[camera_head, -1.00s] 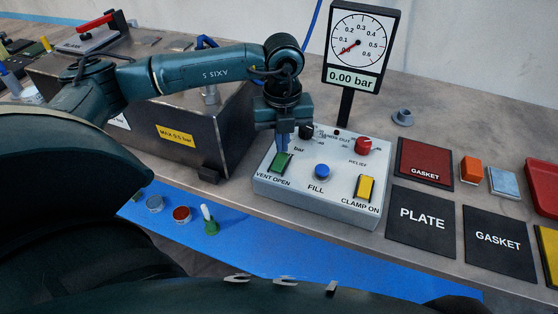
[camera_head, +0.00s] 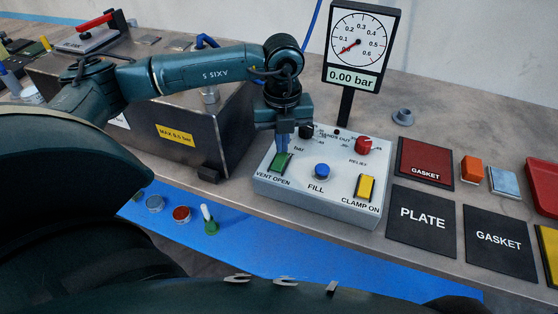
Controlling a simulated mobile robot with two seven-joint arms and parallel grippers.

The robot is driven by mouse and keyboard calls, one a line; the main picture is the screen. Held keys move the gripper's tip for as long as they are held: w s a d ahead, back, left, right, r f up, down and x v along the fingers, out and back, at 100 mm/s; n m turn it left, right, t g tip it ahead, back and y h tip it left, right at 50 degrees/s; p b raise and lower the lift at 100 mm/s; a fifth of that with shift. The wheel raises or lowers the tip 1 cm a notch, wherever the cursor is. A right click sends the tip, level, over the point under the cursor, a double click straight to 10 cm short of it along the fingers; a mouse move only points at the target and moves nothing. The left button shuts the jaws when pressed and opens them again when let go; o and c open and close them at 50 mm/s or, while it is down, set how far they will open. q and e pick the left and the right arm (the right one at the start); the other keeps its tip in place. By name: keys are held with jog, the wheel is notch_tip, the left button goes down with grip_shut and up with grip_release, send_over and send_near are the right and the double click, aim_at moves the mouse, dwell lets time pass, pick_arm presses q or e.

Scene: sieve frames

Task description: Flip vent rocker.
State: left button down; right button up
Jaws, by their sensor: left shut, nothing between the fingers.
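The vent rocker is the green rocker switch (camera_head: 279,164) labelled VENT OPEN, at the left of the white control box (camera_head: 300,196). My left gripper (camera_head: 282,148) points down with its blue fingers shut and empty. Its fingertips are right at the upper end of the green rocker; I cannot tell whether they touch it. The box also holds a blue FILL button (camera_head: 322,171), a yellow CLAMP ON rocker (camera_head: 365,187), a red RELIEF knob (camera_head: 363,146) and a black knob (camera_head: 306,131) partly behind my gripper. My right gripper is not in view.
A gauge (camera_head: 357,47) reading 0.00 bar stands behind the box. A metal tank (camera_head: 180,115) stands to the left. Dark PLATE (camera_head: 421,220) and GASKET (camera_head: 498,242) mats and a red GASKET mat (camera_head: 425,162) lie to the right. A blue strip (camera_head: 270,245) runs in front.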

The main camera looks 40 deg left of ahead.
aim_at(282, 155)
pick_arm(q)
jog(key=shift+f+b, duration=0.7)
jog(key=shift+f, duration=0.25)
jog(key=shift+r, duration=0.15)
jog(key=shift+r+p, duration=2.35)
jog(key=shift+r, duration=1.1)
